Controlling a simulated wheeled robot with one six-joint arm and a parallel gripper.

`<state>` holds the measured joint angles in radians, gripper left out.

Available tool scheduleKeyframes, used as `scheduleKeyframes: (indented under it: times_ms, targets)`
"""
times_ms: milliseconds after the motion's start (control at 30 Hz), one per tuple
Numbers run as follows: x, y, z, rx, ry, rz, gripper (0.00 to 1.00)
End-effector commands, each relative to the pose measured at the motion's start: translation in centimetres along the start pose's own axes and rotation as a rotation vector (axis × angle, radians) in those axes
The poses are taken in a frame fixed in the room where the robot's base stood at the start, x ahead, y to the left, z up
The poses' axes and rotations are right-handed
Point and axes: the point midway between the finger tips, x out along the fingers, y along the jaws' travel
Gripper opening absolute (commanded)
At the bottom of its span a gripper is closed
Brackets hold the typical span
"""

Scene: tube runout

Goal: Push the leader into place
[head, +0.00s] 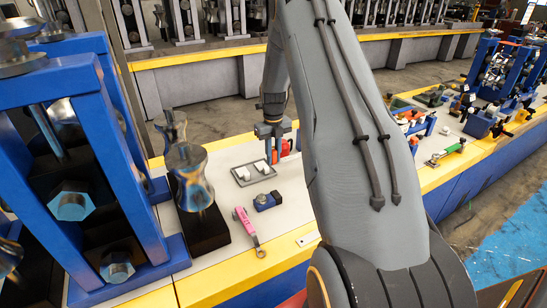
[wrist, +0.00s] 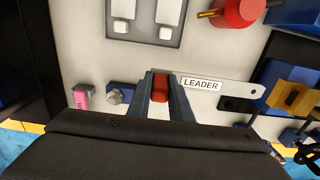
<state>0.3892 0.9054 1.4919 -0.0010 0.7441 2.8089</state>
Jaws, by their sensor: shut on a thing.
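The leader (wrist: 235,88) is a flat silver strip with a white "LEADER" label and a small hole near its right end. It shows in the wrist view, reaching right from my gripper (wrist: 160,84). My gripper is shut on a red block (wrist: 160,93) at the strip's left end, which looks like its grip. In the head view my gripper (head: 274,142) points down over the pale bench top (head: 225,155), behind the grey tray. I cannot make out the strip there. Whether it touches the bench is unclear.
A grey tray (head: 235,178) holds white pieces. A blue block (head: 265,201) with a bolt and a pink-handled tool (head: 243,216) lie nearer. A blue roller stand (head: 95,150) and a steel roller (head: 193,185) stand left. A red object (wrist: 235,12) with a brass tip is beyond the strip.

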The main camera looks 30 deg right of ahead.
Motion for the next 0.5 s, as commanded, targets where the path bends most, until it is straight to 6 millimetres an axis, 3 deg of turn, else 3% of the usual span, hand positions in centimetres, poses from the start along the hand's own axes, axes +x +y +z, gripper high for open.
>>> scheduleKeyframes:
  times_ms: [500]
  targets:
    - [0.1,-4.4,0.0,0.004,-0.001,0.000,0.00]
